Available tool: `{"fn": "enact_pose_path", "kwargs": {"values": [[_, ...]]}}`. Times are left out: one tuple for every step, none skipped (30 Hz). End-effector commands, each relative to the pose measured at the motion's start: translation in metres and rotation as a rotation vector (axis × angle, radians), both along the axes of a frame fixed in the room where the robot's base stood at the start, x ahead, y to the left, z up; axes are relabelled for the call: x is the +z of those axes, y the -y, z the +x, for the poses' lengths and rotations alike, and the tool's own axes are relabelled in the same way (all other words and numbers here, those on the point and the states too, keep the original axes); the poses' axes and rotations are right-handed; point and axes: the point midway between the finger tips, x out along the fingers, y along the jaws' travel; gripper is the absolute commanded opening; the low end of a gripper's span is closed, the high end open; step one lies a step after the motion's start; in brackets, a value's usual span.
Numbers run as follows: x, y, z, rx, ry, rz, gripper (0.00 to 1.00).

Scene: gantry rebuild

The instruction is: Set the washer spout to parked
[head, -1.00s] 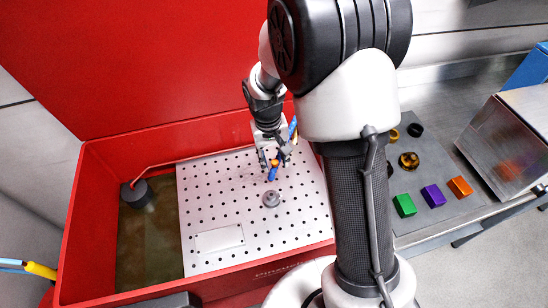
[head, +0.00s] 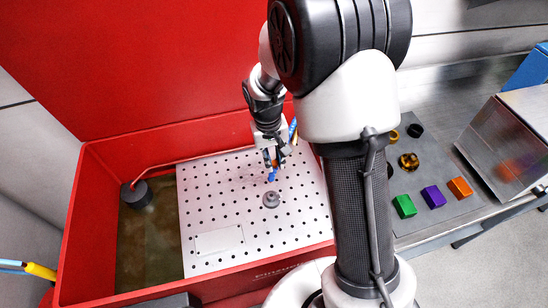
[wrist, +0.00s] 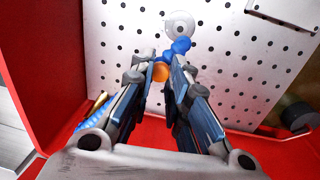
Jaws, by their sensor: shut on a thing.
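The washer spout (wrist: 180,46) is a short jointed piece with blue segments and an orange one. My gripper (wrist: 162,60) is shut on the spout, with the orange segment between its fingers. The spout's blue end sticks out past the fingertips. In the head view my gripper (head: 272,162) hangs over the back right part of the white perforated plate (head: 215,195), and the blue end (head: 271,176) points toward the viewer. The rest of the spout is hidden by the fingers. No mark for a parked position is readable.
A round grey fitting (head: 271,200) sits on the plate just in front of the spout. The red washer tub (head: 100,210) walls the plate in. A dark round part (head: 136,194) stands at left. Coloured blocks (head: 432,196) lie on a side bench at right.

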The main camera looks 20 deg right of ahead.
Motion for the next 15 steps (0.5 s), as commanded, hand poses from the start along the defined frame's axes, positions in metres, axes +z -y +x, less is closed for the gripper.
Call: {"fn": "enact_pose_path", "kwargs": {"values": [[0.000,0.000,0.000,0.000,0.000,0.000,0.00],[0.000,0.000,0.000,0.000,0.000,0.000,0.00],[0.000,0.000,0.000,0.000,0.000,0.000,0.00],[0.000,0.000,0.000,-0.001,0.000,0.000,0.00],[0.000,-0.001,0.001,-0.002,0.000,0.000,0.00],[0.000,-0.001,0.001,-0.005,0.000,0.000,0.00],[0.000,-0.002,0.002,-0.009,0.000,0.000,0.00],[0.000,-0.004,0.002,-0.015,-0.001,0.000,0.00],[0.000,-0.006,0.004,-0.025,-0.001,0.000,0.00],[0.000,-0.008,0.005,-0.033,-0.001,0.000,0.00],[0.000,-0.010,0.007,-0.045,-0.001,0.000,0.00],[0.000,-0.013,0.010,-0.061,0.000,0.000,0.00],[0.001,-0.016,0.012,-0.077,0.000,0.000,0.00],[0.001,-0.019,0.015,-0.094,0.001,0.000,0.00],[0.000,-0.024,0.019,-0.118,-0.001,0.000,0.00]]}}
